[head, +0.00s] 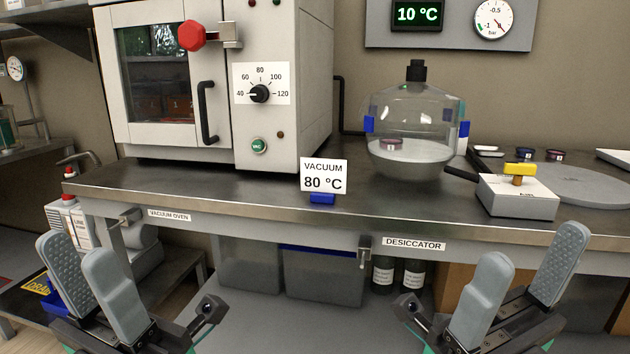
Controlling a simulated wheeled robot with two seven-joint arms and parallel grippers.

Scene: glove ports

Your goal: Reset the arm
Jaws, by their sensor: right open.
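My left gripper (78,258) is at the lower left, in front of the bench. Its two grey fingers stand apart with nothing seen between them, though the gap looks narrower than on the right. My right gripper (532,248) is at the lower right, in front of the bench's front edge. Its fingers are spread wide and empty. Both grippers point up and forward, and neither appears to touch anything. Most of both arms is out of the picture.
The steel bench (250,190) carries a vacuum oven (285,80) with its door closed, a sign (324,176), a glass desiccator (411,125) and a yellow-handled valve box (517,195). Grey bins (322,275) and bottles (382,275) stand beneath. The bench front between my grippers is clear.

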